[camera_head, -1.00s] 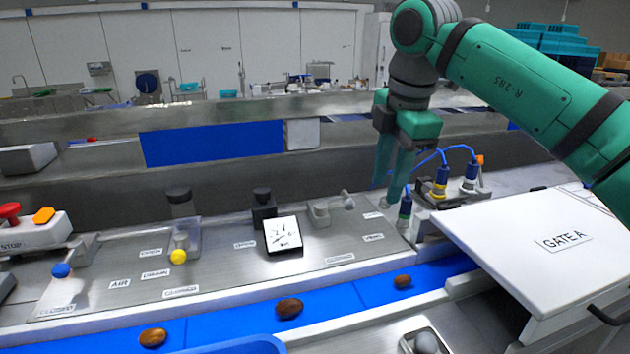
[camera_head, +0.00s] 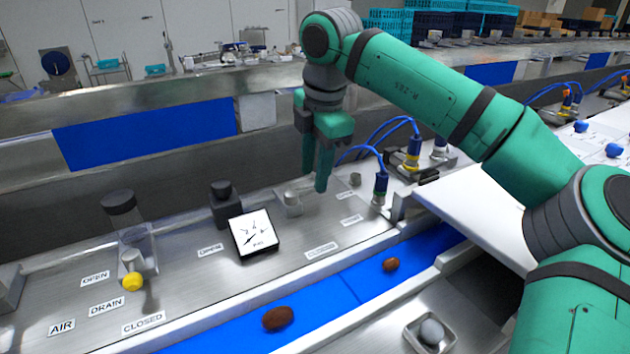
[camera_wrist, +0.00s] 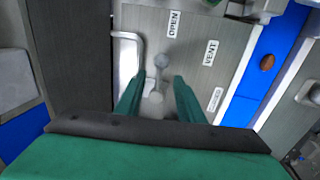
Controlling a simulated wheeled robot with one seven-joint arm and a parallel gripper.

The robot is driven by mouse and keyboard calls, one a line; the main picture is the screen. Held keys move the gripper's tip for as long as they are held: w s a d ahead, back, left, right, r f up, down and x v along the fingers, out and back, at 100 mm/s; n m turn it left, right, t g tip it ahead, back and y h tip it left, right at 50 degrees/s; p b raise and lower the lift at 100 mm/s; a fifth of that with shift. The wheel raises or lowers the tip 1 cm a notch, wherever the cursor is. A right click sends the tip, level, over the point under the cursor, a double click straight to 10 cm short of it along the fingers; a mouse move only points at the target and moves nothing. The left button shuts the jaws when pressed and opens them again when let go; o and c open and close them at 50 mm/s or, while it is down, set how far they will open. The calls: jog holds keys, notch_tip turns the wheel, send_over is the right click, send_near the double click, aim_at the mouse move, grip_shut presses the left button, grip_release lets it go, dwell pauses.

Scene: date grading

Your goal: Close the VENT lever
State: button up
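Contact cannot be told.
A dial gauge (camera_head: 253,233) stands left of the lever. A blue-cabled connector (camera_head: 380,187) stands close to its right. The yellow-knobbed DRAIN lever (camera_head: 132,280) is further left. A blue belt (camera_head: 340,290) with brown dates runs in front.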

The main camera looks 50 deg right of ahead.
jog(key=shift+w+d+f, duration=0.15)
jog(key=shift+f, duration=0.7)
jog(key=shift+w+d+f, duration=0.1)
jog(key=shift+f, duration=0.75)
grip_shut()
